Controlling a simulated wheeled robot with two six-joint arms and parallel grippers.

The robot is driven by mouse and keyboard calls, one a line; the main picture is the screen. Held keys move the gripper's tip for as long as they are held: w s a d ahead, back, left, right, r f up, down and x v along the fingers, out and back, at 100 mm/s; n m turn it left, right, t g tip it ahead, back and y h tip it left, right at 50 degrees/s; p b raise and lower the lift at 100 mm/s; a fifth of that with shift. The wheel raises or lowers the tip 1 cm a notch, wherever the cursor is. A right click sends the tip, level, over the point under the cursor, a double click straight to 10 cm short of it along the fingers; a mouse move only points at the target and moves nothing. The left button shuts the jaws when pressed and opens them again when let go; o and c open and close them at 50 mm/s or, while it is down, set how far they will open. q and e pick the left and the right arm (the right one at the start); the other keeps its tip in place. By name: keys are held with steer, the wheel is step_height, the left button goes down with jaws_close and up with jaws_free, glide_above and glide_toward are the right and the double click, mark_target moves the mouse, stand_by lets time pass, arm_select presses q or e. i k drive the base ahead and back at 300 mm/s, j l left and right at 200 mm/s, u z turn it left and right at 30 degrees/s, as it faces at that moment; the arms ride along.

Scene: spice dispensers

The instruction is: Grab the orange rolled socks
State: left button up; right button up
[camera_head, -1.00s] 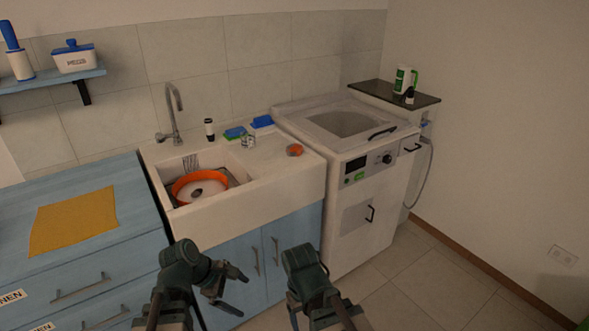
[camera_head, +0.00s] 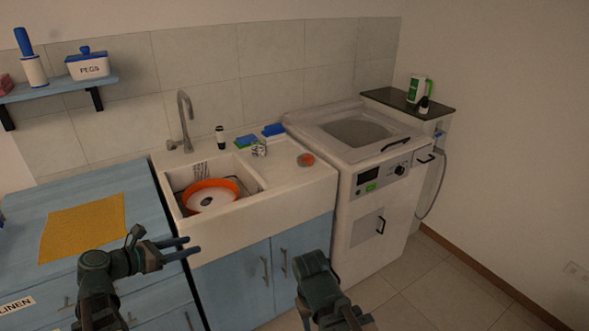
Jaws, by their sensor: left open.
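A small round orange bundle (camera_head: 306,159), likely the rolled socks, lies on the right part of the white sink counter. Its rolled shape is too small to make out. My left gripper (camera_head: 194,246) is open and empty. It points right in front of the blue cabinets, well to the lower left of the bundle. My right arm (camera_head: 320,289) comes up from the bottom edge, below the bundle in the picture. Its fingertips cannot be made out.
An orange-rimmed basin (camera_head: 211,196) sits in the sink (camera_head: 245,223). A dark bottle (camera_head: 220,137), sponges and a small metallic item stand behind. A washing machine (camera_head: 365,148) is at right. A yellow cloth (camera_head: 83,227) lies on the blue counter. Floor is clear at lower right.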

mark_target(304, 160)
steer(key=i+z, duration=0.25)
steer(key=i, duration=0.2)
steer(key=i+j+z, duration=0.2)
steer(key=i, duration=0.2)
steer(key=i+j+z, duration=0.25)
steer(key=i, duration=0.2)
